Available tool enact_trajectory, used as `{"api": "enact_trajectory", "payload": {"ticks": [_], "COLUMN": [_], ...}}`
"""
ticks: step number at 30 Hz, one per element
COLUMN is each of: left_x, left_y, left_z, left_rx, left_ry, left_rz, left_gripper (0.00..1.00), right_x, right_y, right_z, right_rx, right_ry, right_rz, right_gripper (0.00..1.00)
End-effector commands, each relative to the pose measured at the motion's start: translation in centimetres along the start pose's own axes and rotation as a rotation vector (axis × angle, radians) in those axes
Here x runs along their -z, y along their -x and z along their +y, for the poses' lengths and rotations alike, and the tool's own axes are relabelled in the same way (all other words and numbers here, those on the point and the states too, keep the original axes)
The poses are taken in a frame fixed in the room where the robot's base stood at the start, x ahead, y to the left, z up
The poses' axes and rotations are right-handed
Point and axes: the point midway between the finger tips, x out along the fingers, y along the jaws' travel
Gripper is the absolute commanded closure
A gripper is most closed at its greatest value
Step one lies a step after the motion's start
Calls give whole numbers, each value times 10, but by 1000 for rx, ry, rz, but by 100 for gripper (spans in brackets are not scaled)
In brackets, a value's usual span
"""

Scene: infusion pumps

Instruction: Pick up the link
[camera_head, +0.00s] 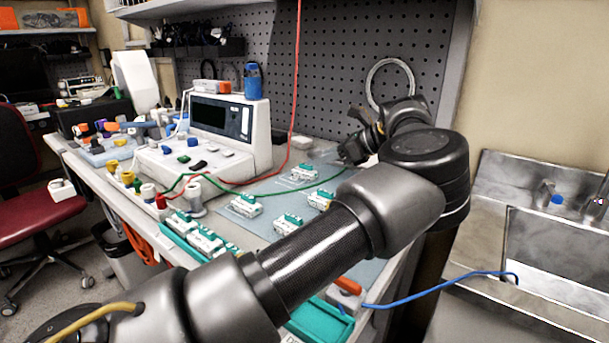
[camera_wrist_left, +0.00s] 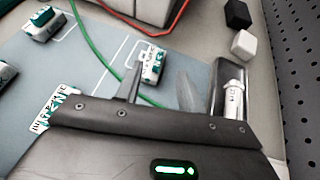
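Several small white-and-teal modules lie on the blue-grey mat (camera_head: 268,222); I cannot tell which one is the link. One module (camera_head: 303,172) is near the back, others (camera_head: 245,205) (camera_head: 322,199) (camera_head: 287,224) nearer. My left gripper (camera_head: 361,137) is beyond the mat's back right, near the pegboard. In the left wrist view its fingers (camera_wrist_left: 182,82) are apart, with nothing visibly gripped. A module (camera_wrist_left: 153,65) shows just beside the left-hand finger, beyond it. A blurred grey shape is between the fingers. My right gripper is out of view.
A white console with a screen (camera_head: 222,117) stands at the back left of the bench. A red cable (camera_head: 296,70) and a green cable (camera_wrist_left: 92,45) cross the work area. A teal tray of modules (camera_head: 180,242) is at the front. A sink (camera_head: 560,245) is at the right.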

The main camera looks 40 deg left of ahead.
Motion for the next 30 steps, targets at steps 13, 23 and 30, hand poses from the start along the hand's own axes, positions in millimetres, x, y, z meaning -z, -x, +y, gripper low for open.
{"api": "enact_trajectory", "payload": {"ticks": [13, 23, 30], "left_x": [4, 3, 3], "left_y": [-42, -53, -53], "left_z": [2, 1, 1], "left_rx": [-4, 1, 0], "left_ry": [-1, -1, -1], "left_rz": [-1, 0, 0], "left_gripper": [62, 62, 86], "right_x": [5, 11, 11], "right_y": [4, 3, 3], "right_z": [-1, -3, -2], "right_rx": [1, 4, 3], "right_ry": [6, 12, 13], "right_rz": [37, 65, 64], "right_gripper": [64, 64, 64]}}
